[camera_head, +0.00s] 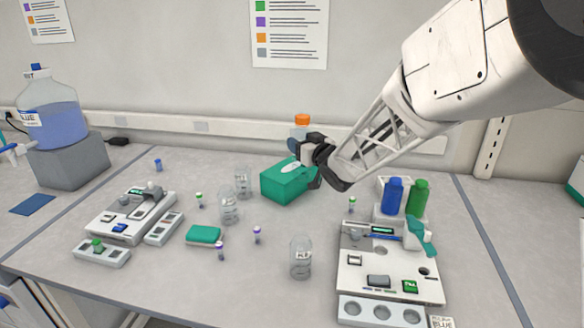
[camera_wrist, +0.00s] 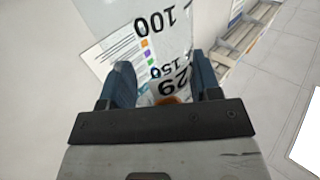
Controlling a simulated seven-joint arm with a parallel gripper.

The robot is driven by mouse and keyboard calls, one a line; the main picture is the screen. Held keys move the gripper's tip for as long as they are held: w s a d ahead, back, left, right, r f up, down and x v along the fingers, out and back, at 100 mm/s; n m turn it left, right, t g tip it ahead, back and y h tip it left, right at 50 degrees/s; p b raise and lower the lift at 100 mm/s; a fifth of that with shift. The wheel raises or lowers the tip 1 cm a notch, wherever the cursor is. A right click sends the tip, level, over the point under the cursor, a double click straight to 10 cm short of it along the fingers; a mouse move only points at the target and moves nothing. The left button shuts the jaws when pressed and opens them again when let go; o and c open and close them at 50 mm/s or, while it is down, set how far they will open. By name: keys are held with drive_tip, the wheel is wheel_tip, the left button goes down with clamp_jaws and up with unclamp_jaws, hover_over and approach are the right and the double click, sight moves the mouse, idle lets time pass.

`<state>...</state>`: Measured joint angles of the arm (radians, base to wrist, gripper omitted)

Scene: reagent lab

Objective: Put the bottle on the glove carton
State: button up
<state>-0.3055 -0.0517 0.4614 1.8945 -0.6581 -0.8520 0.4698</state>
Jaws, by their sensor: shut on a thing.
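The bottle (camera_head: 300,130) is clear with an orange cap and shows just above the green glove carton (camera_head: 284,183) in the head view. My gripper (camera_head: 303,144) is shut around it, hiding its lower part. I cannot tell whether the bottle's base touches the carton. In the wrist view the clear bottle (camera_wrist: 165,40), with printed 100 and 150 marks, stands between the dark blue fingers of my gripper (camera_wrist: 165,85). The carton lies flat on the bench, its right end partly covered by my gripper.
Glass bottles (camera_head: 301,258) and small vials stand in front of the carton. A white instrument (camera_head: 388,265) with blue and green bottles behind it is at right. Another device (camera_head: 130,215) and a large carboy (camera_head: 52,110) are at left.

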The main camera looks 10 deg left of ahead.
drive_tip(key=shift+w, duration=0.2)
drive_tip(key=w+a, duration=0.2)
drive_tip(key=w, duration=0.5)
drive_tip(key=w+a+f, duration=0.1)
drive_tip(key=w+a, duration=0.2)
drive_tip(key=w, duration=0.3)
drive_tip(key=shift+w+a+f, duration=0.15)
drive_tip(key=shift+w+a, duration=0.2)
drive_tip(key=shift+w, duration=0.05)
idle(0.4)
drive_tip(key=shift+w+a+f, duration=0.1)
drive_tip(key=shift+w+f, duration=0.1)
drive_tip(key=shift+f, duration=0.7)
drive_tip(key=shift+w+a+f, duration=0.1)
drive_tip(key=shift+w+f, duration=0.1)
drive_tip(key=shift+f, duration=0.7)
drive_tip(key=shift+f, duration=0.1)
drive_tip(key=o, duration=1)
drive_tip(key=shift+d, duration=0.1)
